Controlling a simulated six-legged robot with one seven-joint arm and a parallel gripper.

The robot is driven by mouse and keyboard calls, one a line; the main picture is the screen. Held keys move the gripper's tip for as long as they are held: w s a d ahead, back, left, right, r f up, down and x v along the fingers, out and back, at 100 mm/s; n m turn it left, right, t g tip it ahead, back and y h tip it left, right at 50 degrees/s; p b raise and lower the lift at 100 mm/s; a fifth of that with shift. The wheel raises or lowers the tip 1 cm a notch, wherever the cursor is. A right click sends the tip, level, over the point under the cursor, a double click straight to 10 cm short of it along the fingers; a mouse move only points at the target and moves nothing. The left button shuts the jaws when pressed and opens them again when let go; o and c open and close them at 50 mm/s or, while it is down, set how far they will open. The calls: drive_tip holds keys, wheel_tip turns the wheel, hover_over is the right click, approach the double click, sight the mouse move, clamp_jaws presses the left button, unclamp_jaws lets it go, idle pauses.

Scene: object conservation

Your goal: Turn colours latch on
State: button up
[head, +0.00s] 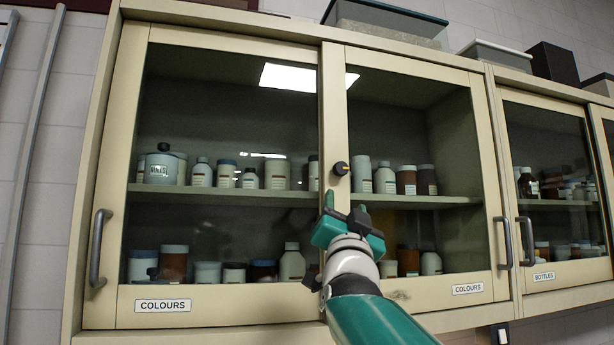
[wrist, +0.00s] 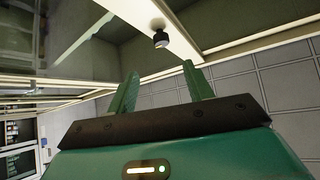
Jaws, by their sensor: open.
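The colours latch is a small black knob (head: 341,168) on the cream frame where the two COLOURS glass doors meet. It also shows in the wrist view as a dark knob (wrist: 160,39) on a light base, beyond and between my fingertips. My gripper (head: 345,203) is just below the knob in the head view, with its green fingers spread. In the wrist view my gripper (wrist: 160,70) is open and empty, apart from the knob. The left COLOURS door (head: 128,230) and right COLOURS door (head: 487,200) look shut.
Grey handles stand at the left door's outer edge (head: 98,248) and right door's outer edge (head: 503,243). Several bottles and jars are behind the glass. A BOTTLES cabinet (head: 562,270) adjoins on the right. Boxes sit on top, including a dark one (head: 552,64).

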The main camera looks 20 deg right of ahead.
sight(340, 172)
drive_tip(key=x, duration=1.3)
drive_tip(key=shift+w+a, duration=0.15)
drive_tip(key=shift+w, duration=0.05)
drive_tip(key=c, duration=0.9)
drive_tip(key=shift+c, duration=0.2)
drive_tip(key=shift+a+r+m+g+h, duration=0.15)
drive_tip(key=shift+m+g+h, duration=0.65)
drive_tip(key=shift+m+h, duration=0.5)
drive_tip(key=shift+m+g, duration=0.6)
drive_tip(key=shift+m, duration=0.6)
drive_tip(key=shift+h, duration=0.4)
drive_tip(key=o, duration=0.9)
